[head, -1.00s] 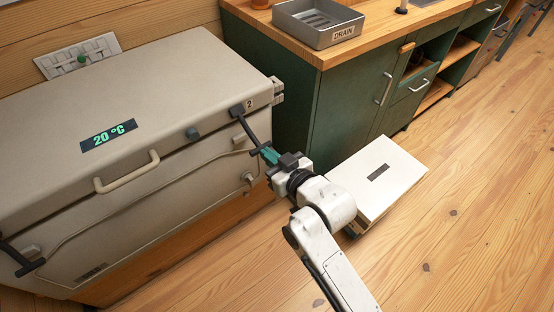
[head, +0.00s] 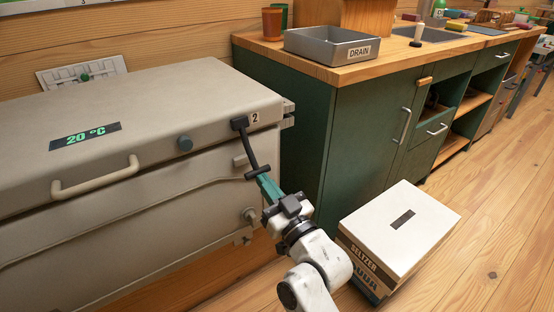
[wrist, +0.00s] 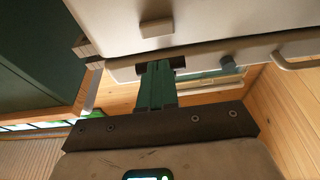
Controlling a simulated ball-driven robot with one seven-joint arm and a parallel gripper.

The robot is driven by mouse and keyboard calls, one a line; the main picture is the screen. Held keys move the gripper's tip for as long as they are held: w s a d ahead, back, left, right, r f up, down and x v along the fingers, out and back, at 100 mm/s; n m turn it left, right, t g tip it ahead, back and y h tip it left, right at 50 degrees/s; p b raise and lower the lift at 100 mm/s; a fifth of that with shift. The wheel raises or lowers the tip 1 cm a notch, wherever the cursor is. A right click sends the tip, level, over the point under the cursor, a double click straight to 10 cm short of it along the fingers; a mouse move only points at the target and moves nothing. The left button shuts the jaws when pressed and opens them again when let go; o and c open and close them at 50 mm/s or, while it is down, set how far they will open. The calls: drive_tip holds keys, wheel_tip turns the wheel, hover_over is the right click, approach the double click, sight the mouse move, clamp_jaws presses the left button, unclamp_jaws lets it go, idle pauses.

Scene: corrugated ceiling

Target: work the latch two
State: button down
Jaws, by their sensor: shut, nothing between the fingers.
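Latch two is a dark lever (head: 250,150) at the right front corner of a grey chest (head: 130,200), beside a label "2" (head: 255,117). It hangs down from a dark block on the lid's front edge and ends in a short crossbar. My gripper (head: 264,182) has teal fingers, shut and empty, with their tips at the lever's lower end. I cannot tell whether they touch it. In the wrist view the shut fingers (wrist: 156,80) reach toward the chest's front and hide most of the lever's end. The lid looks closed.
The chest has a pale handle (head: 95,180), a round knob (head: 185,144) and a "20 °C" display (head: 85,136). A green cabinet (head: 350,130) carries a grey DRAIN tray (head: 330,43). A white-topped seltzer box (head: 400,235) stands on the floor right of my arm. Floor farther right is clear.

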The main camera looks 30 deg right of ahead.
drive_tip(key=shift+t, duration=0.5)
drive_tip(key=shift+w+a+f+b, duration=0.1)
drive_tip(key=shift+w+f+b, duration=0.5)
drive_tip(key=shift+b, duration=0.6)
drive_tip(key=shift+w+a+f+b, duration=0.1)
drive_tip(key=shift+w+f+b, duration=0.25)
drive_tip(key=shift+w+b, duration=0.65)
drive_tip(key=shift+w+a+f+b, duration=0.1)
drive_tip(key=shift+w+f+b, duration=0.4)
drive_tip(key=shift+b, duration=0.9)
drive_tip(key=shift+f, duration=0.1)
